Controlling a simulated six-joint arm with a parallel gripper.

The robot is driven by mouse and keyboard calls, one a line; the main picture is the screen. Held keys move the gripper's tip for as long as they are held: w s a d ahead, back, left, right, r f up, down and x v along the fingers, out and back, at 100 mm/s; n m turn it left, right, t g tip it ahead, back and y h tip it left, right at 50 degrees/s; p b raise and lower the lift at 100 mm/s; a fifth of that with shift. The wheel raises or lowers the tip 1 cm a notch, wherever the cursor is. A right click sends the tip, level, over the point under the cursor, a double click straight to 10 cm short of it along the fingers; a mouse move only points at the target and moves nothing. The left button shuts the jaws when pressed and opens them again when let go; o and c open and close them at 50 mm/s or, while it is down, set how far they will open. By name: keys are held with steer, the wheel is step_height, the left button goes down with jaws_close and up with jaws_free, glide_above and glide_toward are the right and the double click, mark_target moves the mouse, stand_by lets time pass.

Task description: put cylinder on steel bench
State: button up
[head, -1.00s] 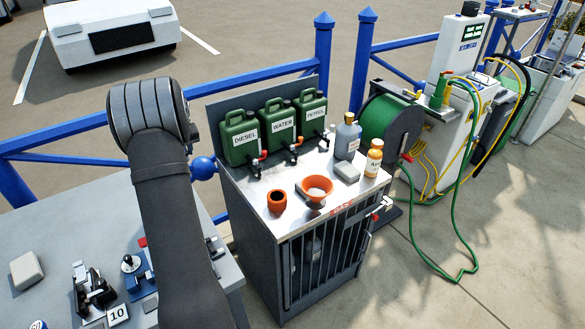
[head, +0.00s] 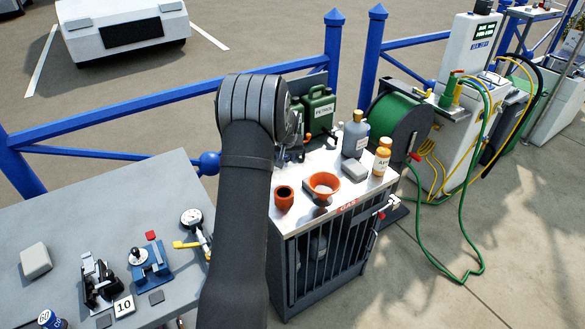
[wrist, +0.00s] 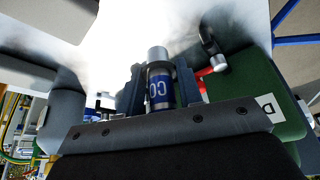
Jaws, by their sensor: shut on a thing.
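In the wrist view a small steel cylinder (wrist: 160,88) with a blue band and white lettering stands between the fingers of my gripper (wrist: 161,94). The fingers are shut on it. Pale, over-bright metal shows behind it, with a green jerrycan to the right; I cannot tell if the cylinder touches any surface. In the head view my dark arm hides the gripper and cylinder. The light steel top (head: 350,198) of the gas cabinet is right of my arm. A grey workbench (head: 95,208) is on the left; I cannot tell which one the task calls the steel bench.
An orange cup (head: 284,197), orange funnel (head: 323,184), grey bottle (head: 354,135), grey block (head: 355,171) and orange-white bottle (head: 382,158) stand on the steel top. A petrol jerrycan (head: 319,110) stands behind. The workbench carries a blue vise (head: 151,262) and a blue can (head: 48,319).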

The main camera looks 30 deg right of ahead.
mark_target(286, 165)
steer(key=shift+f, duration=2.8)
steer(key=shift+f, duration=0.15)
steer(key=o, duration=1)
steer(key=v, duration=1.2)
steer(key=shift+a, duration=0.1)
steer(key=x, duration=1.2)
steer(key=shift+r, duration=1.6)
